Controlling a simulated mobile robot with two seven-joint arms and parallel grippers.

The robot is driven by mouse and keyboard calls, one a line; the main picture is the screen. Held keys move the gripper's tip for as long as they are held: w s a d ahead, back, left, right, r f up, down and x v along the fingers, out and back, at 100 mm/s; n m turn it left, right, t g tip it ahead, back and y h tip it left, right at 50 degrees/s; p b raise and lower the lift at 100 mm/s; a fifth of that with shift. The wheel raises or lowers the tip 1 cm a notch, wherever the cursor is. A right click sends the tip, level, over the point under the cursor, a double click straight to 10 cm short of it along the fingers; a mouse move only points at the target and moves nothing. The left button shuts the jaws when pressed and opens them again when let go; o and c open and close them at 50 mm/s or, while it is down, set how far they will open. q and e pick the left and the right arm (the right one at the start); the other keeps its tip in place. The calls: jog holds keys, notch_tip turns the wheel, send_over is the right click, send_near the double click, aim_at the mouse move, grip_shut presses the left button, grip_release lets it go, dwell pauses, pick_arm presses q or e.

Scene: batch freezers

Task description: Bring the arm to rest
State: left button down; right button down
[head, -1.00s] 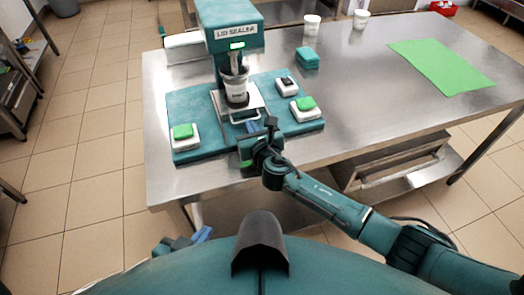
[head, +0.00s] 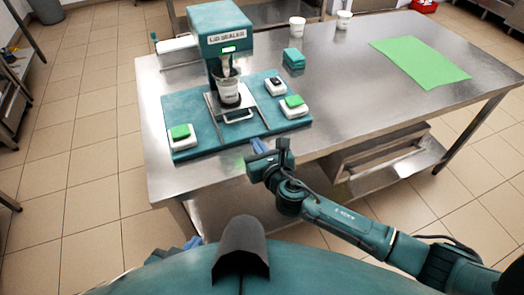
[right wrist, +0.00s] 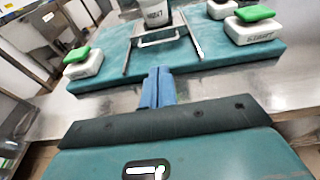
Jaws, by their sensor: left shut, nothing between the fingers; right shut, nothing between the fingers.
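My right arm reaches in from the lower right in the head view. Its gripper (head: 262,148) is shut and empty, at the front edge of the steel table, just in front of the lid sealer's base. Its blue fingers (right wrist: 158,88) are together in the right wrist view, pointing at the sealer. My left gripper (head: 190,243) shows only in small part at the bottom left, low beside my body; its blue fingertip looks shut and empty.
The teal lid sealer (head: 218,22) stands on the steel table (head: 350,118) with a labelled cup (head: 228,88) in it. Green-topped buttons (head: 181,133) (head: 293,103) flank it. A teal block (head: 294,58), two white cups (head: 297,27) (head: 344,20) and a green mat (head: 420,61) lie further back.

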jog(key=s+d+n+g+h, duration=0.2)
jog(key=s+d+n+g, duration=0.3)
jog(key=s+n, duration=0.55)
jog(key=s+d+f+n+g+h, duration=0.1)
jog(key=s+d+n+g, duration=0.2)
jog(key=s+d+n, duration=0.65)
jog(key=s+d+n+g+h, duration=0.25)
jog(key=s+d+n, duration=0.25)
jog(key=s+n, duration=0.7)
pick_arm(q)
jog(key=shift+s+a+r+g+p, duration=0.1)
jog(key=shift+s+a+g+p, duration=0.25)
jog(key=shift+p, duration=0.65)
pick_arm(e)
jog(key=w+a+f+n+t+y, duration=0.3)
jog(key=w+a+f+t+y, duration=0.1)
jog(key=w+a+t, duration=0.2)
jog(key=shift+w+a+f, duration=0.4)
jog(key=shift+w+a, duration=0.25)
jog(key=shift+w, duration=0.55)
